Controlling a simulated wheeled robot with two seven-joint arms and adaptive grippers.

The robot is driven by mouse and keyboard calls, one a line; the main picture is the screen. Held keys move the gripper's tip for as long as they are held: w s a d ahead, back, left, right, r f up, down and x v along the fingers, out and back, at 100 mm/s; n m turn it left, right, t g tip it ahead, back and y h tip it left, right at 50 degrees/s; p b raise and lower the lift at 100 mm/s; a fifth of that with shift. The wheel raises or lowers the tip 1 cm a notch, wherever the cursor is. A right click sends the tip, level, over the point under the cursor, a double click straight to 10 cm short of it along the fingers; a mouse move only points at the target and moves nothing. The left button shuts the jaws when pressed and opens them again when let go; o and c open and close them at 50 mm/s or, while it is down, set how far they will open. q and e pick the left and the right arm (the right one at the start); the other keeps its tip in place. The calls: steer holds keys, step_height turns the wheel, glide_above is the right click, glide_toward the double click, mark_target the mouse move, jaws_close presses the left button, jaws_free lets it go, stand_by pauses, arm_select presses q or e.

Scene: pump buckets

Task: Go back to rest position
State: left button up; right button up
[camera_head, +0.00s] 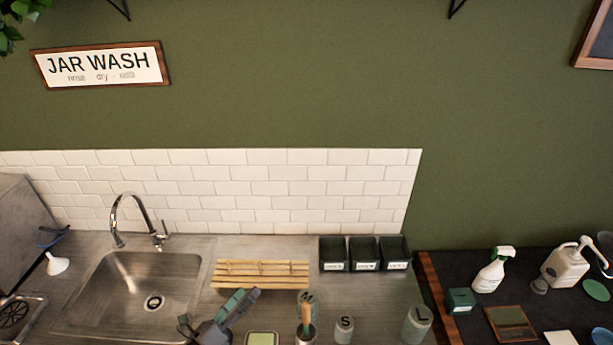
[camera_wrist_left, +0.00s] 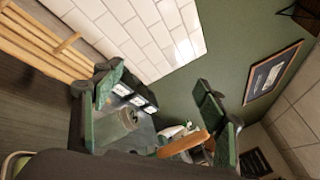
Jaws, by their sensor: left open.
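My left gripper (camera_head: 222,314) is at the bottom of the head view, over the counter between the sink and the jars. In the left wrist view its two green-padded fingers (camera_wrist_left: 158,108) stand wide apart, with nothing held between them. My right gripper is in neither view.
A wooden rack (camera_head: 260,275) lies just behind the gripper. The sink (camera_head: 130,290) with its faucet is to the left. Jars marked S (camera_head: 344,330) and L (camera_head: 417,325) stand to the right. Black bins (camera_head: 363,255) line the tiled wall. A spray bottle (camera_head: 492,272) stands farther right.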

arm_select(q)
steer(key=a+n+t+y, duration=0.2)
steer(key=a+n+y, duration=0.5)
steer(key=a+n, duration=0.35)
steer(key=s+a+f+n+g+y, duration=0.55)
steer(key=s+a+f+n, duration=0.35)
steer(key=n, duration=0.4)
steer(key=s+d+f+n+g+h, duration=0.1)
steer(key=s+f+n+g, duration=0.4)
steer(key=s, duration=0.5)
steer(key=s+d+f+n+g+h, duration=0.1)
steer(key=s+f+n+g, duration=0.35)
steer(key=s+f, duration=0.35)
step_height(320, 180, down, 34)
steer(key=s+d+b, duration=0.1)
steer(key=s+b, duration=0.1)
steer(key=b, duration=0.4)
steer(key=s+f+m+g+b, duration=0.1)
steer(key=s+f+b, duration=0.3)
steer(key=s+f, duration=1.6)
step_height(320, 180, down, 4)
steer(key=shift+s+r+g+b, duration=0.1)
steer(key=shift+s+g+b, duration=0.05)
steer(key=shift+g+b, duration=0.25)
